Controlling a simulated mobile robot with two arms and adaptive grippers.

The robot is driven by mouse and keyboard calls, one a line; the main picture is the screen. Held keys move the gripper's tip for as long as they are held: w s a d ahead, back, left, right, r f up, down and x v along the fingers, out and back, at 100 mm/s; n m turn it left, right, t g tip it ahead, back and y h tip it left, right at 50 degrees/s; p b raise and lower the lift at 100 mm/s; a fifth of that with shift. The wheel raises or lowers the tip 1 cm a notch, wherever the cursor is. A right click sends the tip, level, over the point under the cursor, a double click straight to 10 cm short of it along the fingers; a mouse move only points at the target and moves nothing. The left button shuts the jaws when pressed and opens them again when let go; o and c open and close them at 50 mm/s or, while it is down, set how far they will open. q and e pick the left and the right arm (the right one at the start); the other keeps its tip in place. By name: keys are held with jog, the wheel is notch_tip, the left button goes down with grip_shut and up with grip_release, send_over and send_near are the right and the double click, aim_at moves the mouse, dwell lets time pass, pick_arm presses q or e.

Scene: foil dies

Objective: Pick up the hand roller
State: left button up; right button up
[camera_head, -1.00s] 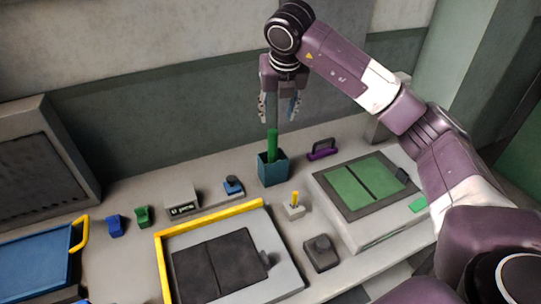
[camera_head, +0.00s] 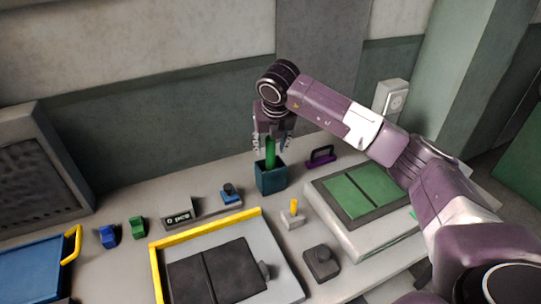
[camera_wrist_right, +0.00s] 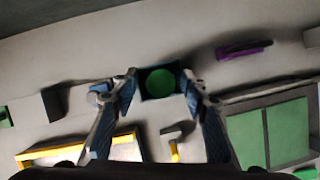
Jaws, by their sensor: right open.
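A green upright handle (camera_head: 270,153), apparently the hand roller's, stands in a teal square holder (camera_head: 271,179) on the bench. Its lower part is hidden inside the holder. My right gripper (camera_head: 271,146) points down over it, open, with a finger on either side of the handle's upper part. In the right wrist view the handle's round green end (camera_wrist_right: 160,87) lies between the two spread fingertips (camera_wrist_right: 158,88), with visible gaps on both sides. My left gripper is not in view.
A purple handled tool (camera_head: 320,157) lies right of the holder. A small block with a yellow peg (camera_head: 293,212) stands in front. A green-topped die plate (camera_head: 346,222) is at right, a yellow-edged press bed (camera_head: 273,252) at front. A blue-knobbed block (camera_head: 230,194) is left.

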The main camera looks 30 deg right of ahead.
jog(key=shift+w+d+f, duration=0.1)
jog(key=shift+w+f, duration=0.05)
jog(key=shift+f, duration=0.35)
grip_shut()
jog(key=shift+r, duration=0.1)
notch_tip(320, 180, up, 20)
jog(key=b, duration=0.3)
dwell(0.4)
